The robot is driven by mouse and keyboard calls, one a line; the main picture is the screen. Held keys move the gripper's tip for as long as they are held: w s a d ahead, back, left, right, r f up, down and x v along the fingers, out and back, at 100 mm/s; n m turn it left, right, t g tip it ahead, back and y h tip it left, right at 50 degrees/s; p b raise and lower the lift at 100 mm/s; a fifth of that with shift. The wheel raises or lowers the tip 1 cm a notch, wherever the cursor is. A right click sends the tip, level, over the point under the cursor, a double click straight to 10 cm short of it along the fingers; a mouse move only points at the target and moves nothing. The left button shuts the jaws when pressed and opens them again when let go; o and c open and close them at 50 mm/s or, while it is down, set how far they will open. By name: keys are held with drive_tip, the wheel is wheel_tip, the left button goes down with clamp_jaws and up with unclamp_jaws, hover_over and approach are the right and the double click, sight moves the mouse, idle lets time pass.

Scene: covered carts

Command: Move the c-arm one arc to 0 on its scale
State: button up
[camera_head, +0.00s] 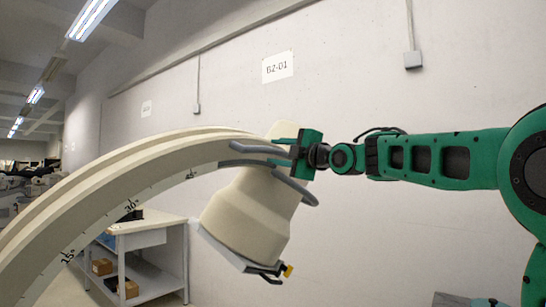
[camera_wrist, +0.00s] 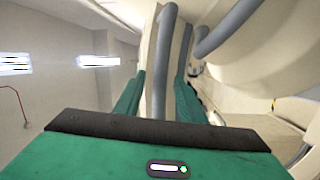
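The c-arm's cream arc (camera_head: 130,165) sweeps from the lower left up to the centre in the head view. Scale marks reading 15° and 30° show on its side. A cream housing (camera_head: 250,215) hangs at its upper end. A curved grey handle (camera_head: 250,149) runs along the arc's end; it also shows in the wrist view (camera_wrist: 158,75). My green gripper (camera_head: 279,151) is at this handle, one finger on each side of it. The fingers look apart, with narrow gaps beside the handle; firm contact is not visible. The scale's 0 and its pointer are not seen.
A second grey handle (camera_head: 296,187) curves just below my gripper. A white cart with shelves (camera_head: 150,240) and boxes stands behind the arc at lower left. A pale wall with a sign (camera_head: 278,66) is behind. The room is clear above the arc.

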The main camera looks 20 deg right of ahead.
drive_tip(key=shift+x, duration=1.1)
clamp_jaws()
